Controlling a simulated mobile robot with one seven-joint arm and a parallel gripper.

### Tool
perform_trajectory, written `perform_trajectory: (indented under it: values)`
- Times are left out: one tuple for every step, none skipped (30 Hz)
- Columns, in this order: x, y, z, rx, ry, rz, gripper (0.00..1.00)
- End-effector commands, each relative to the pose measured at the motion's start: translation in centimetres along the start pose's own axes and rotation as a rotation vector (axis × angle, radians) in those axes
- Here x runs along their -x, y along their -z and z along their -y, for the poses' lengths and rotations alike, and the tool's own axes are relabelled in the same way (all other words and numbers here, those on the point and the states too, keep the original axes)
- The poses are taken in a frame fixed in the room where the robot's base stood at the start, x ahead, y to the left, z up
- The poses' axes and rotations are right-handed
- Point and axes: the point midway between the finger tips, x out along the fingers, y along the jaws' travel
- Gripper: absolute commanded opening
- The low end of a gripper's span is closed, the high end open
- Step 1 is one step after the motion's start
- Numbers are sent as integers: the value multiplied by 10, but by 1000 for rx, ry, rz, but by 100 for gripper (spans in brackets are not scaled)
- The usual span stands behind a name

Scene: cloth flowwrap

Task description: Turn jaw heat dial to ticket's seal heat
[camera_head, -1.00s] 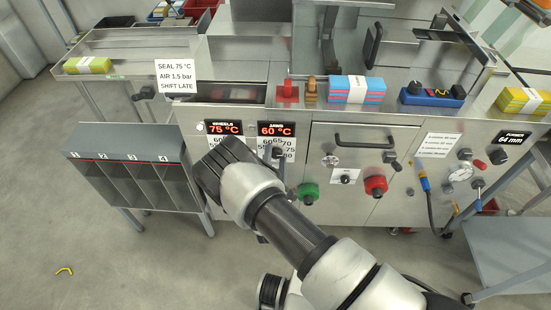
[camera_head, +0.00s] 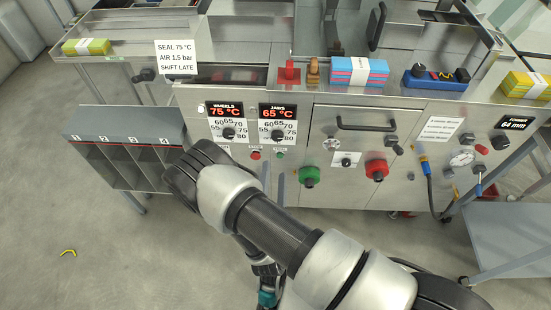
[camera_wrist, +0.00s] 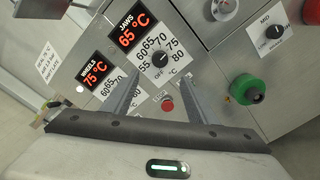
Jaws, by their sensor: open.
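The ticket (camera_head: 177,57) reads SEAL 75 °C, AIR 1.5 bar, SHIFT LATE. The JAWS display (camera_head: 278,114) shows 65 °C. The jaw heat dial (camera_head: 277,135) is a black knob on a white scale from 55 to 80, below that display. In the wrist view the jaw dial (camera_wrist: 160,60) sits just beyond my fingertips, in clear sight. My gripper (camera_wrist: 158,80) is open and empty, apart from the dial, with a red button (camera_wrist: 167,103) showing between its fingers.
The WHEELS display (camera_head: 226,109) shows 75 °C, with its own dial (camera_head: 228,134) left of the jaw dial. A green knob (camera_head: 309,176) and a red knob (camera_head: 376,170) stick out to the right. A numbered rack (camera_head: 125,150) stands at left.

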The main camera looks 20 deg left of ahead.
Motion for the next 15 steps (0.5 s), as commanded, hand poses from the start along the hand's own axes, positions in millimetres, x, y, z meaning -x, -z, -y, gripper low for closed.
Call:
perform_trajectory:
  values:
    - [10,1,0,2,0,-4,52]
    - [15,1,0,3,0,-3,52]
    - [21,1,1,3,0,-3,52]
    - [24,1,0,2,0,-2,52]
    - [27,0,0,1,0,-2,52]
    - [31,0,0,1,1,-1,52]
    - [33,0,0,0,1,-1,52]
    - [35,0,0,1,0,-1,52]
    - [37,0,0,1,0,-1,52]
    - [38,0,0,1,-1,-1,52]
    - [38,0,0,1,-1,-1,52]
    - [38,0,0,1,-1,0,52]
    - [39,0,0,1,-1,0,52]
    - [39,0,0,1,-1,0,52]
    - [38,0,0,1,-1,0,52]
